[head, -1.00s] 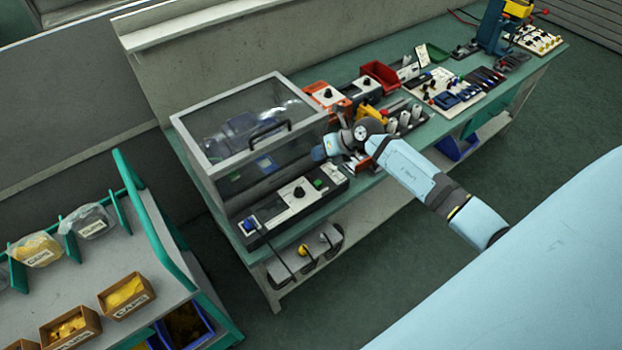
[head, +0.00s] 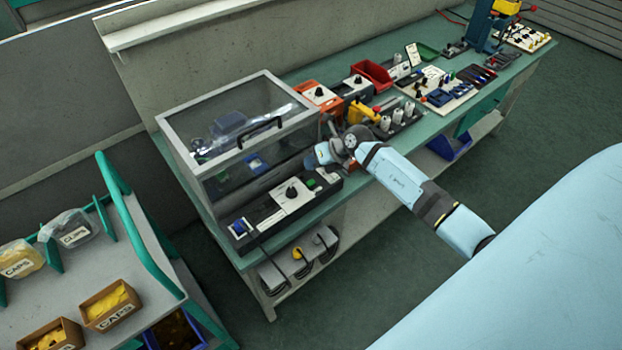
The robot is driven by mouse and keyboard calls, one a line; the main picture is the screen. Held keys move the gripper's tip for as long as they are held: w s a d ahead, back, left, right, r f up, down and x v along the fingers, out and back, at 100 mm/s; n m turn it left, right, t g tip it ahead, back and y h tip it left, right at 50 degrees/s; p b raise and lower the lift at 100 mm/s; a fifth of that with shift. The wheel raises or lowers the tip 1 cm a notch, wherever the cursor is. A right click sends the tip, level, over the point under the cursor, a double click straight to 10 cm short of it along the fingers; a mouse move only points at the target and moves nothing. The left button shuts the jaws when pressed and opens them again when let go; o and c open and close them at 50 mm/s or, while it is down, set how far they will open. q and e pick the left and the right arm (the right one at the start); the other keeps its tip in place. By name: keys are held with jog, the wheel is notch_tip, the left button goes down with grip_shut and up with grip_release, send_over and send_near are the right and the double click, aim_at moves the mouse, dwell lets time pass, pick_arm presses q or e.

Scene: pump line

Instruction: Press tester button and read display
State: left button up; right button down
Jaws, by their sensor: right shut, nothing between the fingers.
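The tester is a grey-framed clear-lidded box (head: 235,150) with a black handle, on the green bench. Along its front runs a black control panel (head: 262,222). On the panel I see a white plate with a dark knob (head: 291,191), a green button (head: 310,184) at the right and a blue part (head: 239,226) at the left. My right gripper (head: 311,163) is shut and empty, by the box's right front corner, just above and behind the green button in the picture. Contact cannot be told. No readable display shows. My left gripper is not in view.
Right of the box stand orange and grey units (head: 318,97), a red bin (head: 372,75) and a white tool board (head: 445,90). Grey pedals (head: 300,262) sit under the bench. A cart with cap boxes (head: 112,304) stands at the left. Open floor lies in front.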

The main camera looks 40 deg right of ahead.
aim_at(312, 181)
notch_tip(312, 181, down, 3)
jog(key=shift+r+b, duration=0.1)
jog(key=shift+b, duration=0.5)
jog(key=shift+f, duration=0.35)
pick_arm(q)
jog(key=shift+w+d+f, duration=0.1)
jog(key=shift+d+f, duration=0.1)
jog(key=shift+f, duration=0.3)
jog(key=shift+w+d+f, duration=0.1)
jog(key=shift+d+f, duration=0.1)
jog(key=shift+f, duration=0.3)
pick_arm(e)
jog(key=shift+f, duration=0.15)
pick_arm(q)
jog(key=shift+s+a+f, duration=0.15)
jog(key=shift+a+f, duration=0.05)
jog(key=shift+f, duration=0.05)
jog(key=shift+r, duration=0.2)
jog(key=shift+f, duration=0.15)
pick_arm(e)
jog(key=shift+f, duration=0.15)
pick_arm(q)
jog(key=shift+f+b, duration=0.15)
jog(key=shift+b, duration=0.2)
pick_arm(e)
jog(key=shift+f, duration=0.3)
jog(key=shift+f, duration=0.1)
